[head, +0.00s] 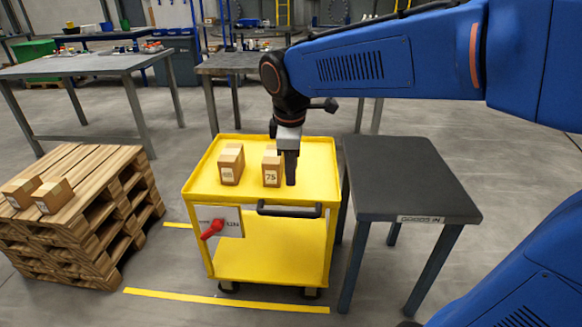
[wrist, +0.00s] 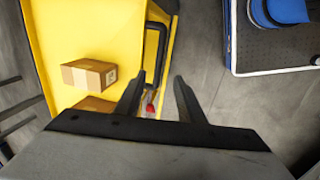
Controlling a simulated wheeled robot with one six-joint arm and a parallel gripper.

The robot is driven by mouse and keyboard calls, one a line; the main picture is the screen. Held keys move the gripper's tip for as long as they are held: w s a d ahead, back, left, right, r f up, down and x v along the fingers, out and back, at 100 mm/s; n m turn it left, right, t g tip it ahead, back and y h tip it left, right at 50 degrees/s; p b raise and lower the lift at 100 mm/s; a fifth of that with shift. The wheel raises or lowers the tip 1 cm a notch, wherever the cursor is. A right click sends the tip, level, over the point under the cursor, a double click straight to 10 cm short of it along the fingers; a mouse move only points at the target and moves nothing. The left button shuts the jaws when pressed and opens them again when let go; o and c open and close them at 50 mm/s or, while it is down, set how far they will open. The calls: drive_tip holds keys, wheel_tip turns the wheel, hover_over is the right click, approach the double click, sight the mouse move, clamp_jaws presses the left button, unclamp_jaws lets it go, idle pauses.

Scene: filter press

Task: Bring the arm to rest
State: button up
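My blue arm (head: 390,62) reaches in from the right in the head view, its wrist bent down over the yellow cart (head: 310,158). My gripper (head: 290,170) points down over the cart's front right part, close to the box marked 75 (head: 272,168); the head view does not show whether they touch. In the wrist view my gripper (wrist: 160,98) has its two fingers apart with nothing between them. A second box (head: 231,165) stands left of the first on the cart top. Two boxes also show in the wrist view, one whole (wrist: 88,75) and one partly hidden by my gripper.
A dark table (head: 405,170) labelled GOODS IN stands right of the cart. A wooden pallet stack (head: 95,190) with two boxes (head: 52,196) stands at left. The cart has a black handle (head: 290,210) and a red lever (head: 213,229). Workbenches (head: 90,66) stand behind.

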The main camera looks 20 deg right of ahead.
drive_tip(key=s+d+f+m+t, duration=0.1)
drive_tip(key=s+d+f+m, duration=0.2)
drive_tip(key=s+d+m, duration=0.3)
drive_tip(key=s+d+f+m+t, duration=0.1)
drive_tip(key=s+d+f+m, duration=0.2)
drive_tip(key=s, duration=1)
drive_tip(key=d+m, duration=0.3)
drive_tip(key=m, duration=0.2)
drive_tip(key=shift+s+f+t+y, duration=0.3)
drive_tip(key=shift+f+t+y, duration=0.05)
drive_tip(key=shift+t+y, duration=0.05)
drive_tip(key=shift+o, duration=0.4)
